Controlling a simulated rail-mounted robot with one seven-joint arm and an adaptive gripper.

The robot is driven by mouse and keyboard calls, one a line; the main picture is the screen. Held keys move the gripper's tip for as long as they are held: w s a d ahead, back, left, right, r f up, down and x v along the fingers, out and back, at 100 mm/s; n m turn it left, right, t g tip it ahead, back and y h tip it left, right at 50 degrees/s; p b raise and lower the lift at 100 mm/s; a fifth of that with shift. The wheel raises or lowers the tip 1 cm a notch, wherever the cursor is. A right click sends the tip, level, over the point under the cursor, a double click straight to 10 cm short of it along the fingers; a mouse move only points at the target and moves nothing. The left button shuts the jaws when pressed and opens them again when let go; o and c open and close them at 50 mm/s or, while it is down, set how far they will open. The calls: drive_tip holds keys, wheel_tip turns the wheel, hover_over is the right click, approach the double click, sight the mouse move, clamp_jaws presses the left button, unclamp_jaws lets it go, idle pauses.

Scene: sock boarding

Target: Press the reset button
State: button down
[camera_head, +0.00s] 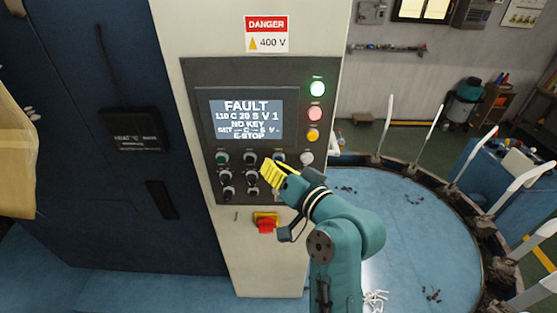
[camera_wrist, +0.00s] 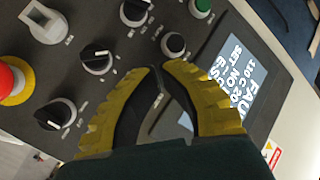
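The control panel (camera_head: 236,185) carries several round buttons and knobs below its screen. No readable label tells me which is the reset button. A green button (camera_head: 222,158), a black button (camera_head: 250,158) and a pale button (camera_head: 306,158) sit in the top row. The wrist view also shows the green button (camera_wrist: 202,7) and black button (camera_wrist: 173,45). My gripper (camera_wrist: 163,68) has yellow fingers with their tips close together, holding nothing. In the head view my gripper (camera_head: 266,172) is in front of the panel and hides some controls. I cannot tell if it touches.
The screen (camera_head: 247,119) reads FAULT, NO KEY and E-STOP. Green, red and amber lamps (camera_head: 315,114) are to its right. A red emergency stop (camera_head: 266,223) is below the panel. Black selector knobs (camera_wrist: 97,55) and a grey switch (camera_wrist: 43,20) are nearby. A round blue table (camera_head: 410,225) stands right.

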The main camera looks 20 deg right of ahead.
drive_tip(key=shift+w+d, duration=0.2)
drive_tip(key=shift+w, duration=0.2)
idle(0.5)
drive_tip(key=shift+s+a, duration=0.35)
drive_tip(key=shift+s, duration=0.4)
drive_tip(key=s, duration=0.1)
drive_tip(key=s+a, duration=0.1)
drive_tip(key=s, duration=0.1)
drive_tip(key=s+a, duration=0.1)
drive_tip(key=shift+s, duration=0.3)
idle(0.7)
